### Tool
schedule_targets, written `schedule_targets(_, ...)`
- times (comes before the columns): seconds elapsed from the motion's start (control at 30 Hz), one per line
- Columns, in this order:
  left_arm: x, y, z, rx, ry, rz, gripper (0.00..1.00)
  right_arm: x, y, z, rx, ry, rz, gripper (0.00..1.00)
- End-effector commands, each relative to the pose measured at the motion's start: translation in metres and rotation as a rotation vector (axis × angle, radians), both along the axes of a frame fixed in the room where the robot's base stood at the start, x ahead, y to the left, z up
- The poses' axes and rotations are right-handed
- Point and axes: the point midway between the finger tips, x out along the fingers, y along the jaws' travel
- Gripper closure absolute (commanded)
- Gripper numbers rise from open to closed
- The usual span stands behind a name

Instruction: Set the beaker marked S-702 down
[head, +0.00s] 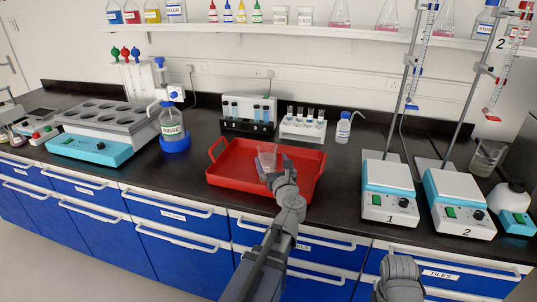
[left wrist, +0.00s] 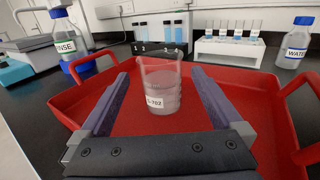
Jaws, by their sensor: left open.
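The clear glass beaker marked S-702 (left wrist: 161,88) stands upright in the red tray (head: 228,177), with its label facing my left wrist camera. In the head view the beaker (head: 266,155) shows just beyond my left gripper (head: 270,167). In the left wrist view my left gripper (left wrist: 160,77) is open, with one finger on each side of the beaker and a visible gap at both sides. The beaker's base appears to rest on the tray floor.
A rinse bottle (head: 172,128) stands left of the tray. A rack with blue vials (head: 247,116), a white tube rack (head: 303,127) and a water bottle (head: 343,129) stand behind it. Hotplates 1 (head: 390,193) and 2 (head: 458,205) are at right. The tray floor around the beaker is clear.

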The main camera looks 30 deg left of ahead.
Motion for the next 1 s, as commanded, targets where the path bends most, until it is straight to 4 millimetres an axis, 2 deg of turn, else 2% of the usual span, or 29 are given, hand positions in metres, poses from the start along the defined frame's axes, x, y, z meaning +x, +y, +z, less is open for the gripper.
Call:
schedule_targets(0.03, -0.011, -0.008, 0.000, 0.000, 0.000, -0.002, 0.00, 0.000, 0.000, 0.000, 0.000, 0.000, 0.000, 0.50)
schedule_targets(0.1, -0.018, -0.016, 0.000, 0.000, 0.000, -0.002, 0.00, 0.000, 0.000, 0.000, 0.000, 0.000, 0.000, 0.50)
schedule_targets(0.3, -0.032, -0.030, 0.000, 0.000, 0.000, -0.001, 0.00, 0.000, 0.000, 0.000, 0.000, 0.000, 0.000, 0.50)
schedule_targets(1.0, -0.035, -0.033, 0.000, 0.000, 0.000, 0.001, 0.00, 0.000, 0.000, 0.000, 0.000, 0.000, 0.000, 0.50)
